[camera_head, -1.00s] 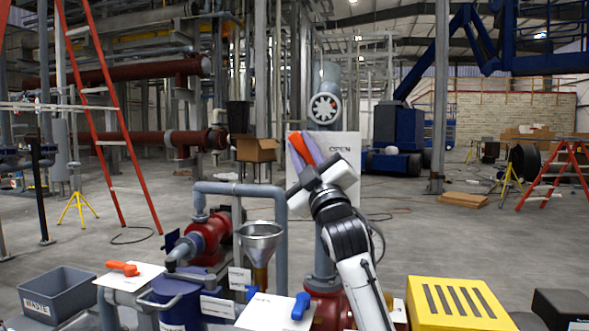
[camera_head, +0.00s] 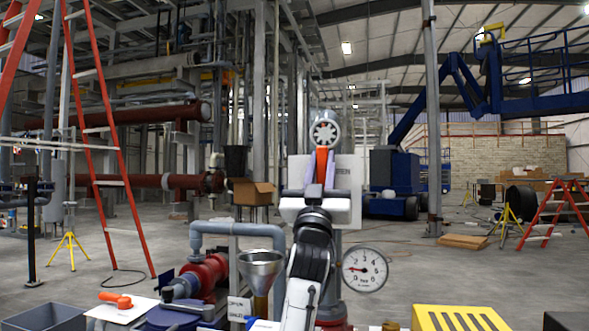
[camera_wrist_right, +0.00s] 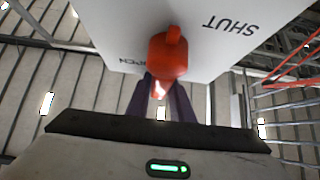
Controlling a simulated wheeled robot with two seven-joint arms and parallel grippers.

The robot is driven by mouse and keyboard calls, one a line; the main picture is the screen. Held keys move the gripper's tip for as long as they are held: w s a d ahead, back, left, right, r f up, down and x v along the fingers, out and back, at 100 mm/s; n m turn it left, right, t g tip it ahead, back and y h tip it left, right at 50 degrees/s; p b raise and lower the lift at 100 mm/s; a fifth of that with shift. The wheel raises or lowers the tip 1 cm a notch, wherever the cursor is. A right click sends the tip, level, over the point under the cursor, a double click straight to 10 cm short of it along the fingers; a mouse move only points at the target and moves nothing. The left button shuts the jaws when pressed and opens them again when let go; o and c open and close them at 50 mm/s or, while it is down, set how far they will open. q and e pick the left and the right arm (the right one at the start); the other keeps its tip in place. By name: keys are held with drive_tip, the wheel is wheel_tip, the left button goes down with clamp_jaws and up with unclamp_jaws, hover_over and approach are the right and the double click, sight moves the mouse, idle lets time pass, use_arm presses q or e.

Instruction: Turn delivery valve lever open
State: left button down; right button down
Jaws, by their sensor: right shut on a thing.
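The delivery valve lever (camera_head: 321,160) is orange and stands about upright in front of a white label panel (camera_head: 347,172). My right gripper (camera_head: 320,178) has its purple fingers on either side of the lever and is shut on it. In the right wrist view the lever's orange hub (camera_wrist_right: 168,55) sits on the white panel (camera_wrist_right: 110,25), with the gripper's purple fingers (camera_wrist_right: 160,95) closed around the lever below it. The words SHUT and OPEN show upside down there, SHUT to the right and OPEN to the left. My left gripper is out of view.
A pressure gauge (camera_head: 365,270) stands just right of my right arm. A metal funnel (camera_head: 261,266) and a grey pipe (camera_head: 235,229) are to its left. Another orange lever (camera_head: 117,299) lies on a plate at lower left. A yellow slotted box (camera_head: 458,318) is at lower right.

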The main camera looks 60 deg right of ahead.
drive_tip(key=shift+m+g, duration=0.3)
drive_tip(key=c, duration=1.6)
unclamp_jaws()
drive_tip(key=shift+o, duration=0.2)
drive_tip(key=b+v, duration=0.1)
drive_tip(key=v, duration=0.9)
drive_tip(key=shift+f+b, duration=0.25)
drive_tip(key=shift+b, duration=0.1)
drive_tip(key=shift+s, duration=0.1)
